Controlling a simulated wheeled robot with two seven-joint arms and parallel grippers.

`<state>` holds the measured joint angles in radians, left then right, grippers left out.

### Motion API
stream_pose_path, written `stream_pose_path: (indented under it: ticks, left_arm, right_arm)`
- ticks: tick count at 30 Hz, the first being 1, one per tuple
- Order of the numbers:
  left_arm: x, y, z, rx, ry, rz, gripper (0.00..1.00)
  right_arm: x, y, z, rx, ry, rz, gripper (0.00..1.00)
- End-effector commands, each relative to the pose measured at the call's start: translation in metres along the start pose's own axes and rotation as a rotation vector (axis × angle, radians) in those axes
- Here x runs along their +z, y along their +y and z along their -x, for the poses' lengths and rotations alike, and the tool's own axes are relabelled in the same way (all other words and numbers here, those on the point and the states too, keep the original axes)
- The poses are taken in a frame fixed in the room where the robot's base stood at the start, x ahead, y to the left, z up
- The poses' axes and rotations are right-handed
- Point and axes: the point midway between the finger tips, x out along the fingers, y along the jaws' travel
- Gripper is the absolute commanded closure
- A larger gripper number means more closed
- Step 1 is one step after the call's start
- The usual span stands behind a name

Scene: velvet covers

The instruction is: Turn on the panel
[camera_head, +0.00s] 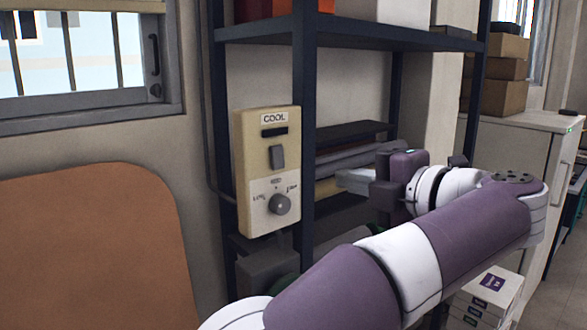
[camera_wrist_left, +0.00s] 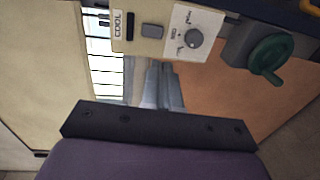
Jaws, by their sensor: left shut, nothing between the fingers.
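The panel (camera_head: 285,127) is a cream upright box marked "COOL", with a dark slot, a grey rocker switch (camera_head: 277,157) and a round grey knob (camera_head: 279,204) on a white dial plate. It also shows in the left wrist view (camera_wrist_left: 122,45), turned on its side, with the switch (camera_wrist_left: 151,31) and knob (camera_wrist_left: 193,38) visible. My left gripper (camera_head: 343,180) is shut and empty, to the right of the panel and apart from it in the head view. Its fingers (camera_wrist_left: 157,84) point toward the panel in the wrist view. My right gripper is not in view.
A dark metal shelf rack (camera_head: 308,110) stands beside the panel, its post close to the panel's right edge. A grey box with a green handwheel (camera_wrist_left: 268,55) is below the panel. An orange-brown board (camera_head: 90,240) is at left. Cardboard boxes (camera_head: 500,75) stand at right.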

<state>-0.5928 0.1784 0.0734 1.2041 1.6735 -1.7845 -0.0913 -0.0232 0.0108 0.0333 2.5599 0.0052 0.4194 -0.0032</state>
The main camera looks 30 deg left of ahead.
Motion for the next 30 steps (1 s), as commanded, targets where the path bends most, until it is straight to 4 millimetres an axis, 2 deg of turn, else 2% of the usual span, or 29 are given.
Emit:
stream_pose_path:
  ticks: [4, 8, 18, 22, 30]
  left_arm:
    - [0.0, 0.001, -0.005, 0.001, 0.0, 0.0, 1.0]
    - [0.0, 0.001, -0.023, 0.001, 0.003, -0.001, 1.0]
    - [-0.001, 0.003, -0.097, 0.002, 0.003, 0.0, 1.0]
    - [0.0, 0.003, -0.119, 0.002, 0.002, -0.001, 1.0]
    - [0.0, 0.001, -0.14, 0.002, -0.001, -0.001, 1.0]
  right_arm:
    - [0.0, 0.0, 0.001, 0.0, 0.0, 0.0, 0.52]
    - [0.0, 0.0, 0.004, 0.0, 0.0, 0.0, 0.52]
    - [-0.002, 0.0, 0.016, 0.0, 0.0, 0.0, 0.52]
    - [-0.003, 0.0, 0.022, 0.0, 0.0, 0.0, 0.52]
    - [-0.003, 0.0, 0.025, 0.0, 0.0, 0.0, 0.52]
